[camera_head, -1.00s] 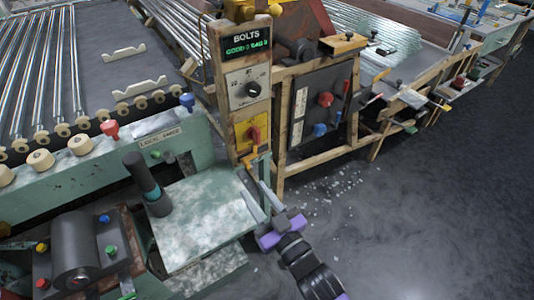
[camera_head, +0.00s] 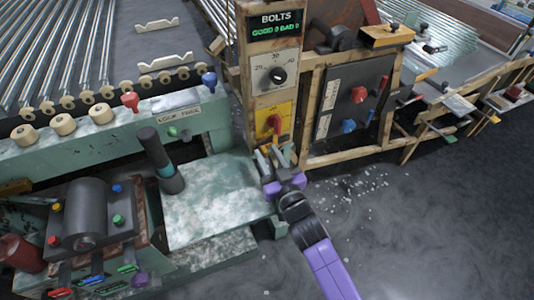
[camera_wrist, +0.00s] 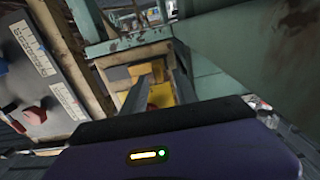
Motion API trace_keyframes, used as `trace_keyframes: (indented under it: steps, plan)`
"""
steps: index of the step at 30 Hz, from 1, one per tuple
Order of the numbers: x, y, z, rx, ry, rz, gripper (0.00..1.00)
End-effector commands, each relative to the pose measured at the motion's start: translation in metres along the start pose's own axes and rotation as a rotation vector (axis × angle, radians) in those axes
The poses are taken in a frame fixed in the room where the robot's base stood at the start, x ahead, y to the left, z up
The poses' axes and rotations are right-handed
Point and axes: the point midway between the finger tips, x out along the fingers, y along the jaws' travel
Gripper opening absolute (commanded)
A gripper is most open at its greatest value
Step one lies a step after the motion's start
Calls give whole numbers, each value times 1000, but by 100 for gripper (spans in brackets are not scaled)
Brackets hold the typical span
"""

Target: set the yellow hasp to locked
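The yellow panel (camera_head: 270,126) with a red handle (camera_head: 274,123) is on the wooden post. A small yellow-orange piece that looks like the hasp (camera_head: 281,141) shows at its lower edge, partly hidden by my gripper. Its exact position is too small to tell. My gripper (camera_head: 271,153) is just below and in front of the panel, its grey fingers apart and pointing up at it. Nothing shows between them. In the wrist view, yellow parts (camera_wrist: 159,94) show beyond a grey finger (camera_wrist: 136,97), inside a wooden frame. I cannot tell whether the fingers touch anything.
A green bench top (camera_head: 215,205) lies left of my gripper, with a dark upright cylinder (camera_head: 162,162). Above the yellow panel is a dial (camera_head: 277,75) under a BOLTS sign (camera_head: 276,24). A dark panel (camera_head: 352,98) with red and blue knobs stands to the right. Open floor (camera_head: 420,220) lies right.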

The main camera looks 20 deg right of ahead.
Motion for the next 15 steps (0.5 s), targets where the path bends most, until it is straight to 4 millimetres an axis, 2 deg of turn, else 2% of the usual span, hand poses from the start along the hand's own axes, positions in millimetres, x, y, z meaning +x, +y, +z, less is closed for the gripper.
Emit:
trace_keyframes:
  steps: [4, 11, 15]
  plan:
    - [8, 0, 0, 0, 0, 0, 35]
    - [8, 0, 0, 0, 0, -1, 35]
    - [8, 0, 0, -1, 0, -1, 11]
